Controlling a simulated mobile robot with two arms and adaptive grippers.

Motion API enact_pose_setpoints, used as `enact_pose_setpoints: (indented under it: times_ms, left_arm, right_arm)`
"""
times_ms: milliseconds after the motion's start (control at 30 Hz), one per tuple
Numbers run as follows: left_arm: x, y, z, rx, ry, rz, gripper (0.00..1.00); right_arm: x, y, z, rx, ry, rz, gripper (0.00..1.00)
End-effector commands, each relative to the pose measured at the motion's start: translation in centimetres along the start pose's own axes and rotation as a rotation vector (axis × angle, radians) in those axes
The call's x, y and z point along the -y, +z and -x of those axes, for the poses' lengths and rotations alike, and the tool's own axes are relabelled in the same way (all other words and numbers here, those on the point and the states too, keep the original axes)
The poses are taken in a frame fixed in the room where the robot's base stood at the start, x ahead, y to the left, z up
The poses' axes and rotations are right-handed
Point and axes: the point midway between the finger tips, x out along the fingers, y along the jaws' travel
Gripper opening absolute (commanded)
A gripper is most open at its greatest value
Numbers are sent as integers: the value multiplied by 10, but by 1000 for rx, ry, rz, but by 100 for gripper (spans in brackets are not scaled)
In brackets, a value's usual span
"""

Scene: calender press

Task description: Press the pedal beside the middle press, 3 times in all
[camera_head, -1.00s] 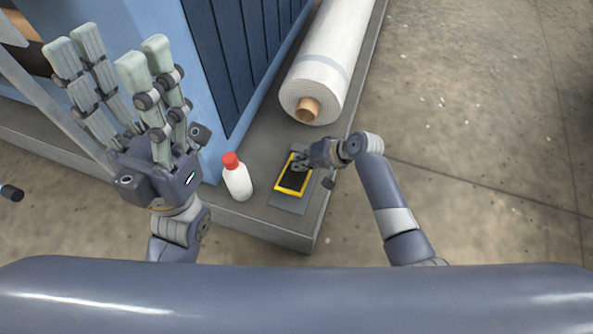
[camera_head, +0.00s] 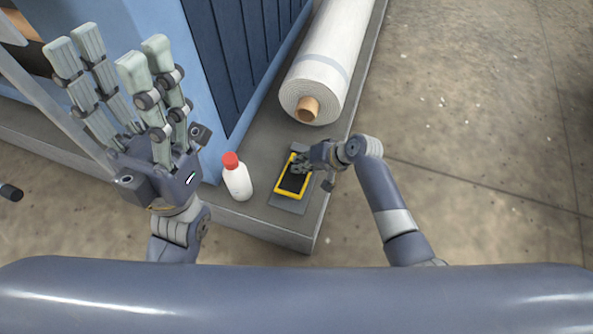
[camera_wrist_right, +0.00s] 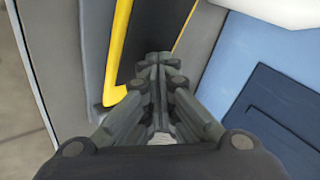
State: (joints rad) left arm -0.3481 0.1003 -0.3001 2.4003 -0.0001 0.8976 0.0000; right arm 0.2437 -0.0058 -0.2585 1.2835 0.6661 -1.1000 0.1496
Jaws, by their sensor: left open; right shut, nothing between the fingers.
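The pedal (camera_head: 291,183), a black plate with a yellow frame, sits on a grey base on the plinth beside the blue press (camera_head: 160,50). My right gripper (camera_head: 299,165) is shut and empty, with its fingertips over the far end of the pedal. In the right wrist view the shut fingertips (camera_wrist_right: 158,62) overlap the black plate next to the yellow frame (camera_wrist_right: 118,60). I cannot tell whether they touch the plate. My left gripper (camera_head: 108,55) is open and empty, raised in front of the press at the left.
A white bottle with a red cap (camera_head: 237,177) stands on the plinth just left of the pedal. A white roll with a brown core (camera_head: 325,65) lies behind the pedal. The concrete floor (camera_head: 480,130) to the right is clear.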

Motion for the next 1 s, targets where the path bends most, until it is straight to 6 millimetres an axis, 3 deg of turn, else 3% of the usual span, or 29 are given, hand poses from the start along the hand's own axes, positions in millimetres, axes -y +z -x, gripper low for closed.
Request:
enact_pose_setpoints:
  times_ms: [1000]
  left_arm:
    - [0,1,0,-6,3,-1,52]
  right_arm:
    - [-7,9,-10,6,1,-2,0]
